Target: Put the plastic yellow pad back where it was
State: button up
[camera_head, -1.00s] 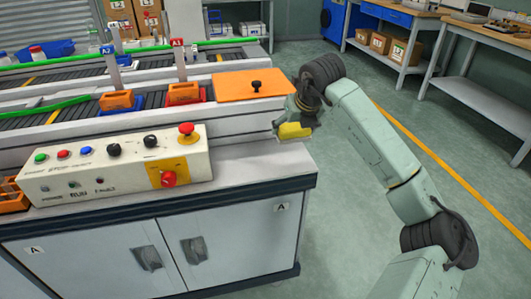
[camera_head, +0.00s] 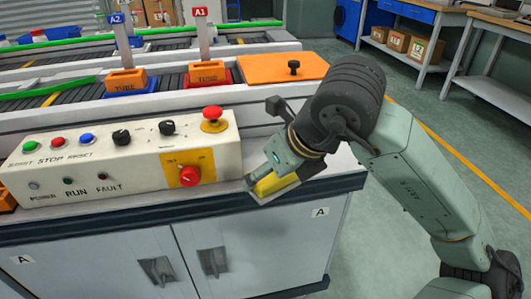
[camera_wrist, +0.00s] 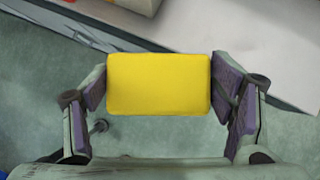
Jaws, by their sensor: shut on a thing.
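The yellow pad (camera_wrist: 158,84) is a plain rounded block between the two purple-lined fingers of my gripper in the wrist view. My gripper (camera_head: 275,183) is shut on it. In the head view the pad (camera_head: 268,187) shows partly below my gripper, just right of the control panel and near the front edge of the cabinet top. My gripper hides part of it. In the wrist view the floor and the cabinet edge show behind the pad, so it appears held above and partly out past that edge.
The control panel (camera_head: 110,170) with buttons, knobs and a red emergency stop (camera_head: 212,117) stands close to my gripper's left. The white cabinet top (camera_head: 335,165) is bare to the right. An orange plate (camera_head: 270,68) with a black knob and two orange tube holders (camera_head: 207,73) lie behind.

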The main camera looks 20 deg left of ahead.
jog(key=w+a, duration=0.1)
jog(key=w, duration=0.3)
jog(key=w+a+f+p, duration=0.1)
jog(key=w+a, duration=0.1)
jog(key=w, duration=0.3)
jog(key=w+a+p, duration=0.1)
jog(key=w+a, duration=0.1)
jog(key=w, duration=0.2)
jog(key=shift+w+a+f, duration=0.15)
jog(key=shift+f, duration=1.8)
jog(key=shift+f, duration=0.25)
jog(key=o, duration=1.1)
jog(key=shift+r, duration=0.1)
jog(key=shift+r, duration=0.1)
